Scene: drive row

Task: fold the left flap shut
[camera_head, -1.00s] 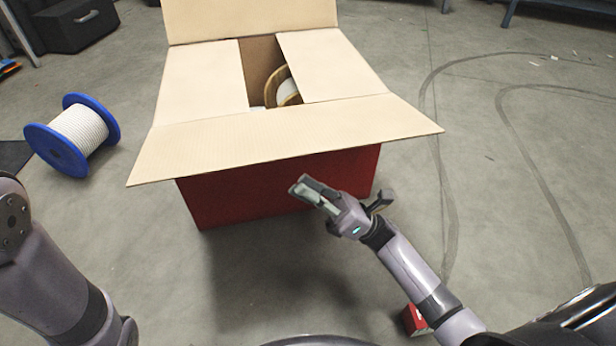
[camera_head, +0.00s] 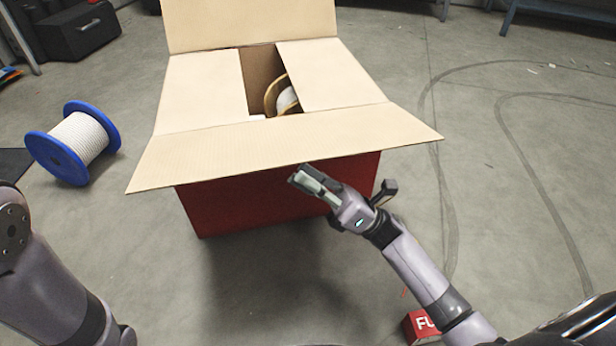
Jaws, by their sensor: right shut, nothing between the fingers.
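A red cardboard box (camera_head: 250,195) with pale tan flaps stands on the floor ahead of me. Its left flap (camera_head: 203,88) and right flap (camera_head: 328,75) lie folded inward over the opening, with a gap between them. The near flap (camera_head: 285,143) sticks outward toward me and the far flap (camera_head: 250,22) stands up at the back. A round item with a tan rim (camera_head: 281,97) shows in the gap, mostly hidden. My right gripper (camera_head: 301,176) is shut and empty, in front of the box just below the near flap's edge; I cannot tell if it touches. My left gripper is out of view.
A blue spool of white rope (camera_head: 75,143) lies on the floor to the left. A small red box (camera_head: 420,325) sits near my right arm. A black case (camera_head: 78,30) is at the back left. The floor on the right is open.

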